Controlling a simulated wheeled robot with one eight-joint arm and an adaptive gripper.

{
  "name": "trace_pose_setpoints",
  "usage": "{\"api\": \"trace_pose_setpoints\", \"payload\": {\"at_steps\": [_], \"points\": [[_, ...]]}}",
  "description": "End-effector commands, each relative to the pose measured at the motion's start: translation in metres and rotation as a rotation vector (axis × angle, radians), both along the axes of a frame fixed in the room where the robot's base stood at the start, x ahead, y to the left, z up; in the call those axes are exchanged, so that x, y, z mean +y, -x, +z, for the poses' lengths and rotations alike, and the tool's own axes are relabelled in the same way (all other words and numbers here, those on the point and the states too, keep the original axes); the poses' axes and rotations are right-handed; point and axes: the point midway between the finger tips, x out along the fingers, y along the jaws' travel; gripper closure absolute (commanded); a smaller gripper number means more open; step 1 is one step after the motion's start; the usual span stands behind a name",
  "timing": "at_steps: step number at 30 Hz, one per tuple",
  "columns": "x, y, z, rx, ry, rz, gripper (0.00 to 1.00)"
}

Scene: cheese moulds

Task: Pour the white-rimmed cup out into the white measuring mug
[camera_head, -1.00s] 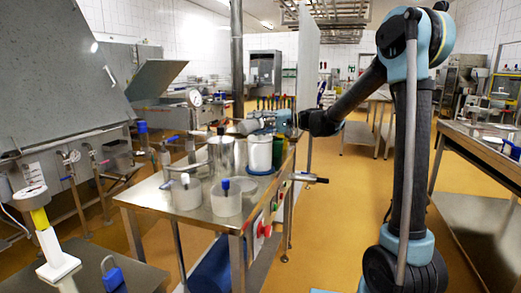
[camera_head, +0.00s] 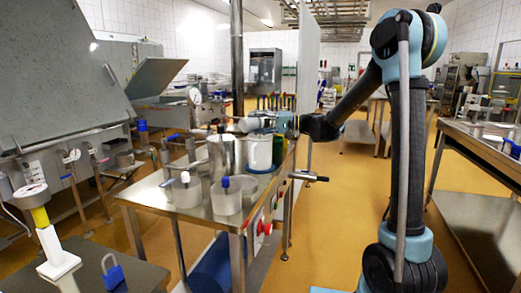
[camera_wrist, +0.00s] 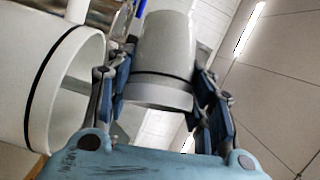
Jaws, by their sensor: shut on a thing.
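My gripper (camera_head: 266,122) is above the back of the steel table, over the white measuring mug (camera_head: 259,152). In the wrist view its two fingers (camera_wrist: 166,84) are shut on the pale cup (camera_wrist: 163,48), which has a dark band near one end. The cup lies tipped over, close to level, in the head view (camera_head: 246,125). The mug, white with a dark band, shows at the left of the wrist view (camera_wrist: 38,75), its round end close beside the cup but apart from it. I cannot see the cup's contents or any stream.
A pressure gauge (camera_head: 195,96) rises behind. Floor right of the table is clear.

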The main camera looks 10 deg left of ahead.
Motion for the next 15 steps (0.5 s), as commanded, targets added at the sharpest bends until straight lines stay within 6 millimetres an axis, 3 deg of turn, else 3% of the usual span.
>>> {"api": "trace_pose_setpoints", "payload": {"at_steps": [15], "points": [[-0.0013, -0.0016, 0.0014, 0.057, -0.039, 0.0, 0.79]]}}
